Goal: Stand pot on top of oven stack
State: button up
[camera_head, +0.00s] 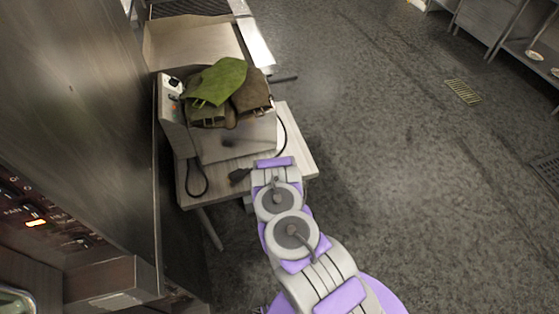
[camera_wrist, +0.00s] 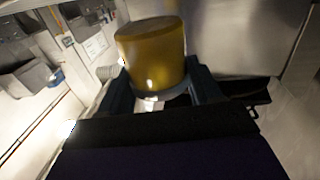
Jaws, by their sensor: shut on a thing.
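A golden-brown, round pot-like vessel (camera_wrist: 152,50) shows in the wrist view, slightly tilted in the picture. My gripper (camera_wrist: 160,88) is shut on it, with a dark finger on each side of its lower part. In the head view my arm reaches up from the bottom to the small table; the vessel is not visible there, and I cannot make out the fingers. A tall brushed-metal unit (camera_head: 95,90) fills the left of the head view, with a control panel (camera_head: 40,215) and an orange light. It may be the oven stack; its top is out of view.
A small table (camera_head: 300,150) holds a boxy metal appliance (camera_head: 235,145) with a green and brown bag (camera_head: 218,88) on top and a dark cable. Open grey floor (camera_head: 400,200) lies to the right. Metal shelving (camera_head: 490,25) stands at the far right.

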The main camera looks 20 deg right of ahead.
jog(key=shift+w+a+b, duration=0.15)
jog(key=shift+w+b, duration=0.25)
jog(key=w+d, duration=0.1)
jog(key=w+d+b, duration=0.1)
jog(key=d, duration=0.1)
jog(key=shift+w+d, duration=0.15)
jog(key=shift+d, duration=0.15)
jog(key=w+d, duration=0.1)
jog(key=w, duration=0.3)
jog(key=w+d+b, duration=0.1)
jog(key=w, duration=0.1)
jog(key=shift+w+d+f, duration=0.3)
jog(key=shift+w+d, duration=0.25)
jog(key=shift+d, duration=0.3)
jog(key=f, duration=0.2)
jog(key=f+b, duration=0.1)
jog(key=shift+d+f, duration=0.2)
jog(key=shift+d, duration=0.05)
jog(key=shift+w+a+f, duration=0.1)
jog(key=shift+f, duration=0.15)
jog(key=shift+a+r, duration=0.1)
jog(key=shift+a, duration=0.2)
jog(key=o, duration=1.2)
jog(key=shift+d, duration=0.25)
jog(key=shift+c, duration=0.2)
